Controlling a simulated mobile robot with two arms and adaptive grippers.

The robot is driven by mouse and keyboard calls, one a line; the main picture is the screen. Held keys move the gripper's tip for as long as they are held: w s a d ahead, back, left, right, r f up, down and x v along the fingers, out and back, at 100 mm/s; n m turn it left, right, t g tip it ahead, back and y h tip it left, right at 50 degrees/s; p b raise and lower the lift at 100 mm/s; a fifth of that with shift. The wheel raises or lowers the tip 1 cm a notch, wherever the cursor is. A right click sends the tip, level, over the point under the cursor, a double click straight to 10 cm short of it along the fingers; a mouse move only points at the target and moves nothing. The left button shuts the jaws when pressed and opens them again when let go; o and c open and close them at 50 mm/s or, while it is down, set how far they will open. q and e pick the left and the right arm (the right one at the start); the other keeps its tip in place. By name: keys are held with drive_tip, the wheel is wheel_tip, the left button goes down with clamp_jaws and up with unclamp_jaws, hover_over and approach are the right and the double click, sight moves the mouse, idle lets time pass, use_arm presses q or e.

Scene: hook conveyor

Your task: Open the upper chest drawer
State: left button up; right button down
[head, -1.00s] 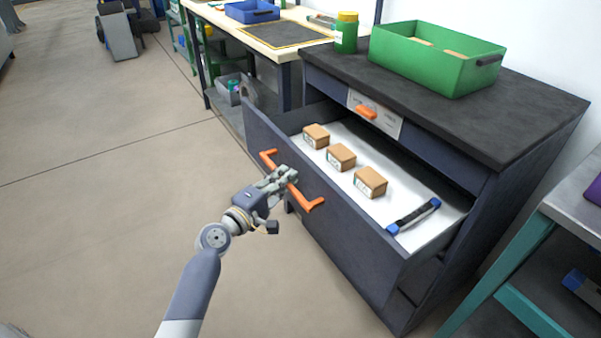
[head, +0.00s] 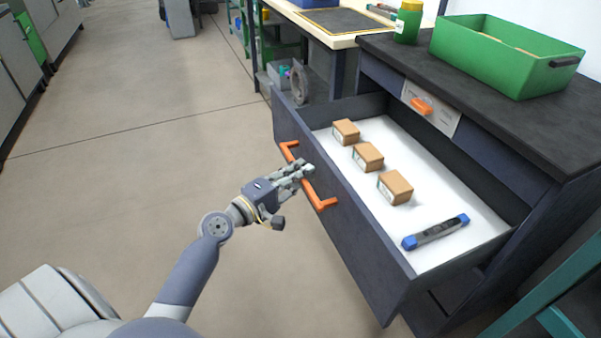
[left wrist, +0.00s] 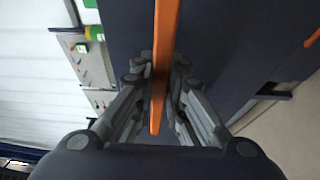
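The upper drawer (head: 342,205) of the dark chest stands pulled far out, with its white floor and contents showing. Its orange bar handle (head: 326,204) is on the front face. My left gripper (head: 305,171) is at the middle of this handle. In the left wrist view the orange handle (left wrist: 166,35) runs between the two grey fingers (left wrist: 160,78), which converge closely on it from both sides. The fingertip contact is partly hidden. My right gripper is not in view.
Several things lie in the drawer: small cardboard boxes (head: 396,188) and a blue-ended tool (head: 436,232). A green bin (head: 500,65) and a green jar (head: 408,22) stand on the chest top (head: 480,105). Open floor (head: 150,175) lies to the left.

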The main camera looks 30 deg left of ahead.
use_arm(q)
drive_tip(key=shift+o, duration=1.4)
drive_tip(key=v, duration=1.2)
drive_tip(key=shift+d, duration=0.1)
